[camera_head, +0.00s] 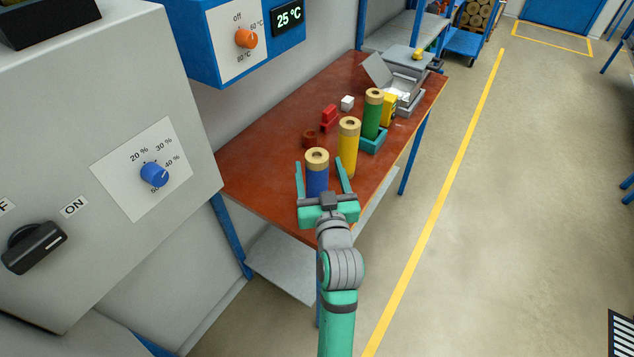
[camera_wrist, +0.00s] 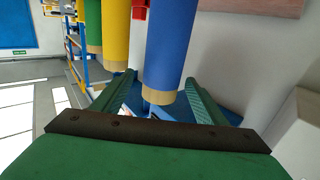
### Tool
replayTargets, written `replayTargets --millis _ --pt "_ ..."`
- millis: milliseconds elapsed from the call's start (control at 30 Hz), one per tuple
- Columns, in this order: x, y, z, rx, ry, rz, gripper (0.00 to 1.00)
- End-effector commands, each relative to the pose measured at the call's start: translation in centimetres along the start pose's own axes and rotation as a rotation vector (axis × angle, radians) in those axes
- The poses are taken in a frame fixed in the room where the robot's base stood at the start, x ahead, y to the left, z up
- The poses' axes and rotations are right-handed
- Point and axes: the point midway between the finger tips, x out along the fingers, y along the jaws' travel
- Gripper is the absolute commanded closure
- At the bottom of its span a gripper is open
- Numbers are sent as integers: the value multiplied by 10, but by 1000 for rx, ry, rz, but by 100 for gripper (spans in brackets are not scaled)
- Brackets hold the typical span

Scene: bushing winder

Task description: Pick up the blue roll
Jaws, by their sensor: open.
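The blue roll (camera_head: 317,181) stands upright at the near end of the red-brown table (camera_head: 262,154), with a tan top end and a hole in it. My gripper (camera_head: 324,172) is open, with one finger on each side of the blue roll. In the wrist view the picture is upside down, and the blue roll (camera_wrist: 170,45) reaches between the two open fingers (camera_wrist: 155,85). I cannot tell whether either finger touches it.
A yellow roll (camera_head: 348,150) stands just behind the blue one, and a green roll (camera_head: 372,117) stands farther back in a teal holder. A red block (camera_head: 329,116), a brown ring (camera_head: 309,139) and a white cube (camera_head: 347,103) lie to the left. A grey open box (camera_head: 402,85) is at the far end.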

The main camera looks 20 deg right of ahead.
Motion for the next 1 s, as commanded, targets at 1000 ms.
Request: replayTargets --millis 1000 --pt "63 -2 -5 0 0 0 60"
